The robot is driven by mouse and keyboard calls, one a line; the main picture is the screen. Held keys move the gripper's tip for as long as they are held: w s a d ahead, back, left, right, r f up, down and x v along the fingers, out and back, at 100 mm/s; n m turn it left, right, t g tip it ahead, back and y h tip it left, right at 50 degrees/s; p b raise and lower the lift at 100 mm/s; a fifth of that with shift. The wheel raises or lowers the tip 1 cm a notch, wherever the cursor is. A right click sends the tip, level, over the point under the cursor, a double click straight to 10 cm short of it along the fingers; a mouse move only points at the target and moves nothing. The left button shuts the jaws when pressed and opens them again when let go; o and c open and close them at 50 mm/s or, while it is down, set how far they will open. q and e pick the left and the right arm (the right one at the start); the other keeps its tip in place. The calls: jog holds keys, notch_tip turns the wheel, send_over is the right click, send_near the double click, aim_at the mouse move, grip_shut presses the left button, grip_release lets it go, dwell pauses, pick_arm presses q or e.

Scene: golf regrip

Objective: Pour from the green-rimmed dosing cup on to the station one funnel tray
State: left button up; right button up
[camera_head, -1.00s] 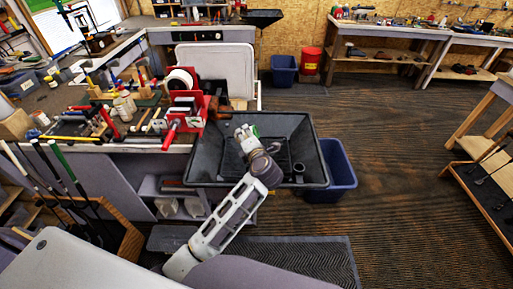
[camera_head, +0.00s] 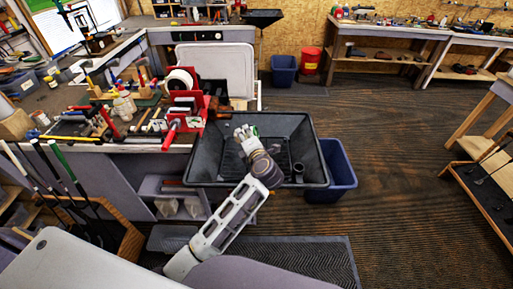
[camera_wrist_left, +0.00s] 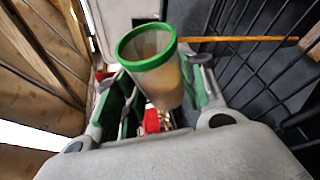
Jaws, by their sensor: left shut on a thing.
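The green-rimmed dosing cup (camera_wrist_left: 158,72) is a clear cup with a tan tint, held between the fingers of my left gripper (camera_wrist_left: 160,88) in the left wrist view. Its green rim faces up and toward the camera there. In the head view my left gripper (camera_head: 246,134) is over the black funnel tray (camera_head: 309,150), and only a small green bit of the cup (camera_head: 255,131) shows beside the fingers. The cup's exact tilt and any falling contents cannot be made out. My right gripper is not in view.
A blue bin (camera_head: 338,167) stands on the floor to the right. A cluttered bench with a red rack (camera_head: 187,105) lies left of the tray. Golf clubs stand at lower left. Floor beyond the bin is open.

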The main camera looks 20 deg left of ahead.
pick_arm(q)
jog(key=shift+a+f+m+y, duration=0.1)
jog(key=shift+m+y, duration=0.7)
jog(key=shift+m, duration=0.7)
dwell(3.1)
jog(key=shift+m+t, duration=0.3)
jog(key=shift+m, duration=0.1)
dwell(3.0)
